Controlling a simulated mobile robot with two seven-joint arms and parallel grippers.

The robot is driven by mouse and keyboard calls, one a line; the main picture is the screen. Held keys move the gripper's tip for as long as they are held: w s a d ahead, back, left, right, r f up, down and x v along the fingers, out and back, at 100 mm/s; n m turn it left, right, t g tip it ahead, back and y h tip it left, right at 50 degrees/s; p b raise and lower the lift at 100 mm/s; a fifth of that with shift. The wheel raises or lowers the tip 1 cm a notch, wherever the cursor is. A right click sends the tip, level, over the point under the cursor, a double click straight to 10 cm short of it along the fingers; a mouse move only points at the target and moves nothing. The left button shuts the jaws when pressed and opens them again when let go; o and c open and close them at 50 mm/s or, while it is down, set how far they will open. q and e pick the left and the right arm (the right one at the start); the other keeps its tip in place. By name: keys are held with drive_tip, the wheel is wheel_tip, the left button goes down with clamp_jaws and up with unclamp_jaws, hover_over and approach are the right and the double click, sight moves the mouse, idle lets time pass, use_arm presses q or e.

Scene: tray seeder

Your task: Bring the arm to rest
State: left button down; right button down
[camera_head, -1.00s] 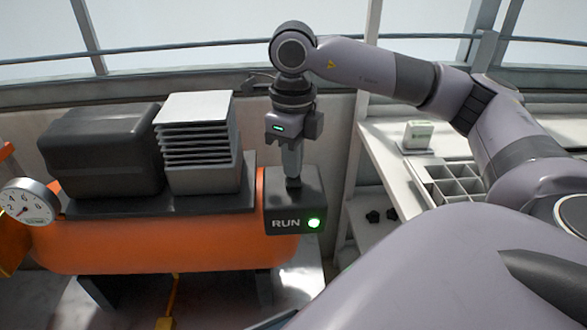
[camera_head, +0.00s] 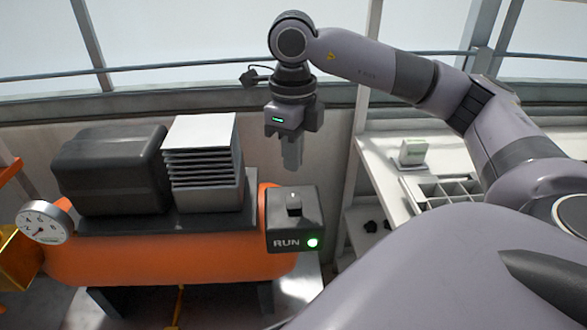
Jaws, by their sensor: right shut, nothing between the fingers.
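My right gripper (camera_head: 293,166) hangs from the wrist of my right arm, fingers pointing down and closed together with nothing between them. It is above and apart from the dark control box (camera_head: 294,220) on the right end of the orange tank. My left gripper is not in view.
The orange tank (camera_head: 150,258) carries a dark grey housing (camera_head: 112,170), a finned block (camera_head: 203,165) and a round gauge (camera_head: 44,222). At right a white bench (camera_head: 385,165) holds a compartment tray (camera_head: 440,192) and a small white-green item (camera_head: 413,152). A rail runs behind.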

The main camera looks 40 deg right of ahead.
idle(0.6)
drive_tip(key=s+a+f+n+g+y+p, duration=0.15)
drive_tip(key=a+y, duration=0.35)
drive_tip(key=a, duration=0.6)
drive_tip(key=s+a+f+n+g+y, duration=0.15)
drive_tip(key=a+y, duration=0.35)
drive_tip(key=a, duration=0.5)
drive_tip(key=w+a+r+m+t+y+p, duration=0.15)
drive_tip(key=a+r+m+t+y, duration=0.25)
drive_tip(key=a+m+t+y, duration=0.5)
drive_tip(key=w+d+f+m+t+h, duration=0.2)
drive_tip(key=d+f+m+t+h, duration=0.35)
drive_tip(key=m, duration=0.65)
drive_tip(key=w+d+f+m+t+h, duration=0.2)
drive_tip(key=d+f+m+t+h, duration=0.4)
drive_tip(key=m, duration=0.6)
drive_tip(key=s+d+f+m+g+h, duration=0.2)
drive_tip(key=s+f, duration=0.4)
drive_tip(key=f, duration=0.3)
drive_tip(key=s+d+f+m+g+h+p, duration=0.1)
drive_tip(key=s+d+f+m+g+h, duration=0.1)
drive_tip(key=s+f+m+g, duration=0.3)
wheel_tip(320, 180, down, 4)
drive_tip(key=shift+s+d+f+m+h, duration=0.15)
drive_tip(key=shift+s+d+m+h, duration=0.2)
drive_tip(key=shift+s+h, duration=0.45)
